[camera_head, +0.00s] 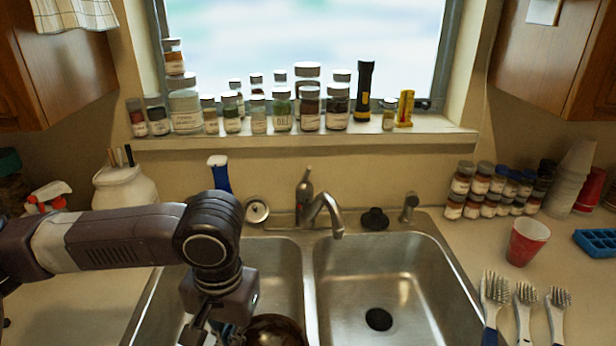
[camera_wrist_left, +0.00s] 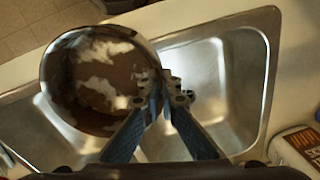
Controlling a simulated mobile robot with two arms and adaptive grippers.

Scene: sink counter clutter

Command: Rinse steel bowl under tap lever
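The steel bowl (camera_head: 274,331) is at the bottom edge of the head view, in front of the left basin and partly cut off. In the left wrist view the round bowl (camera_wrist_left: 95,75) shows from above, brown inside with pale patches that may be reflections. My left gripper (camera_wrist_left: 166,88) has its fingertips together at the bowl's rim, one on each side, and looks shut on it. The tap (camera_head: 324,212) with its lever (camera_head: 307,178) stands behind the sink, between the basins, right of my left gripper. My right gripper is in neither view.
The right basin (camera_head: 365,275) is empty, with a dark drain. Jars and a torch (camera_head: 364,92) line the windowsill.

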